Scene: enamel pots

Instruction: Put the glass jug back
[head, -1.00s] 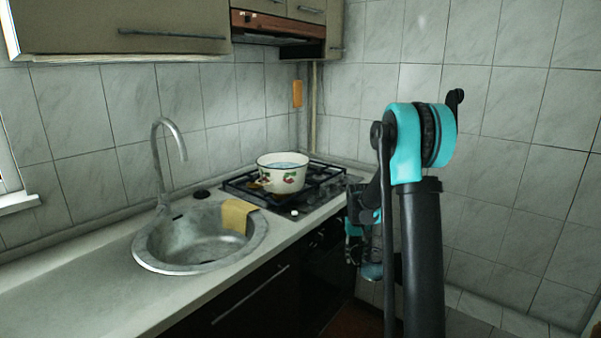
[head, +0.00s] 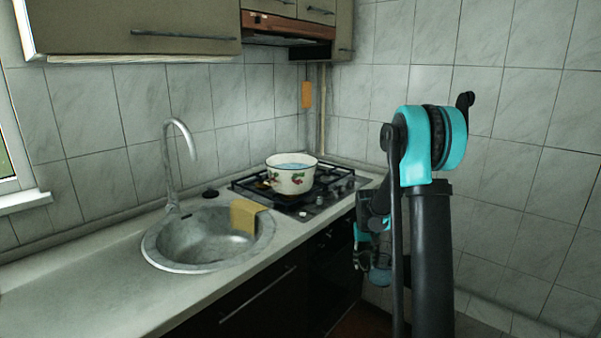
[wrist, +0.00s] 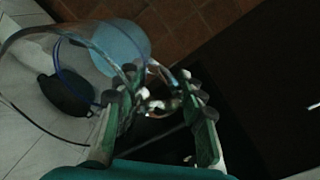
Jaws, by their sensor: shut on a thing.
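My gripper (wrist: 160,95) is shut on the glass jug (wrist: 120,45), which is clear and bluish. In the wrist view the jug shows beyond the fingertips at upper left. In the head view the gripper (head: 362,242) hangs low beside my arm, right of the counter front, and a small glassy part of the jug (head: 379,275) shows below it. My arm hides much of the jug, and its exact tilt is hard to tell.
A white enamel pot (head: 291,175) with a fruit pattern stands on the gas hob (head: 335,195). A round metal sink (head: 205,240) with a yellow cloth (head: 245,214) on its rim lies left of it. The counter's left stretch (head: 75,290) is bare. Cabinets (head: 140,25) hang above.

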